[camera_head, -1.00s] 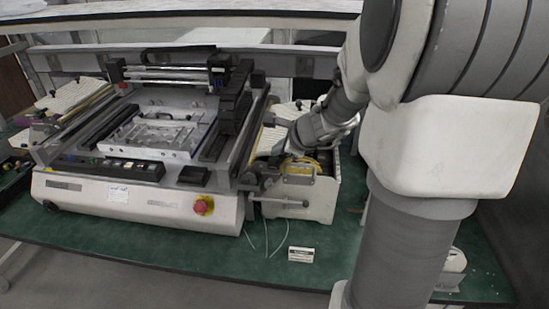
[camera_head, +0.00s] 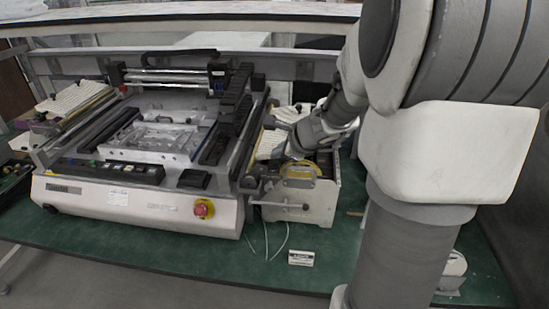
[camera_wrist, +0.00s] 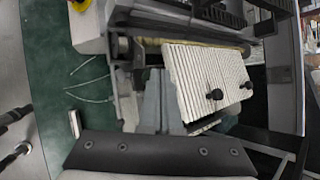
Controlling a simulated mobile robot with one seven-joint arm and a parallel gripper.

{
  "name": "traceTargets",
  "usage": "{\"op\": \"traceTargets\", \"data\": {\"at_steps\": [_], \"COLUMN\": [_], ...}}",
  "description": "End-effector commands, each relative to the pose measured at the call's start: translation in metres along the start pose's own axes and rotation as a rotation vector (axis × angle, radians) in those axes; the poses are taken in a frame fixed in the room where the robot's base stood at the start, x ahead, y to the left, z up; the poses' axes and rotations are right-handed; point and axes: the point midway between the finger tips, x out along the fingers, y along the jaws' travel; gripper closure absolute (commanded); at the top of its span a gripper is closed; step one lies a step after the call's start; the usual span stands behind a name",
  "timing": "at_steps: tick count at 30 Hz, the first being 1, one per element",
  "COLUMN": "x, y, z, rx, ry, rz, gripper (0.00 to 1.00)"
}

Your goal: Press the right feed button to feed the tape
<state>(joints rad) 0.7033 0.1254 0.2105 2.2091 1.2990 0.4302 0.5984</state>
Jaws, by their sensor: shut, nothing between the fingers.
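The right feeder unit (camera_head: 318,205) is a cream box at the right side of the machine, with a yellow ring-shaped part (camera_head: 298,171) on it. Its ribbed cream feeder bank (camera_head: 270,144) lies just left of my gripper. The ribbed bank fills the middle of the wrist view (camera_wrist: 190,85), with two small black knobs (camera_wrist: 216,94) near it. My gripper (camera_head: 292,150) is shut and empty, low over the feeder unit. Whether it touches the feeder cannot be told. The right feed button cannot be made out; my gripper and arm cover part of the unit.
The large pick-and-place machine (camera_head: 130,200) stands left of the feeder, with a red stop button (camera_head: 204,209) on its front. A small label card (camera_head: 301,257) and white strips lie on the green table (camera_head: 210,256). My arm blocks the right side.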

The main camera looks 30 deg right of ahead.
Motion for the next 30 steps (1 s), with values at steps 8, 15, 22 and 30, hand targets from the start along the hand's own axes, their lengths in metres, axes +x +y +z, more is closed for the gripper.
{"op": "traceTargets", "data": {"at_steps": [8,15,22,30], "x": [-0.005,-0.009,-0.025,-0.044], "y": [-0.004,-0.006,-0.018,-0.032], "z": [0.003,0.006,0.019,0.032], "rx": [-0.001,-0.001,-0.002,-0.003], "ry": [0.0,0.0,-0.002,-0.001], "rz": [-0.001,-0.001,-0.001,0.0], "gripper": [1.0,1.0,1.0,1.0]}}
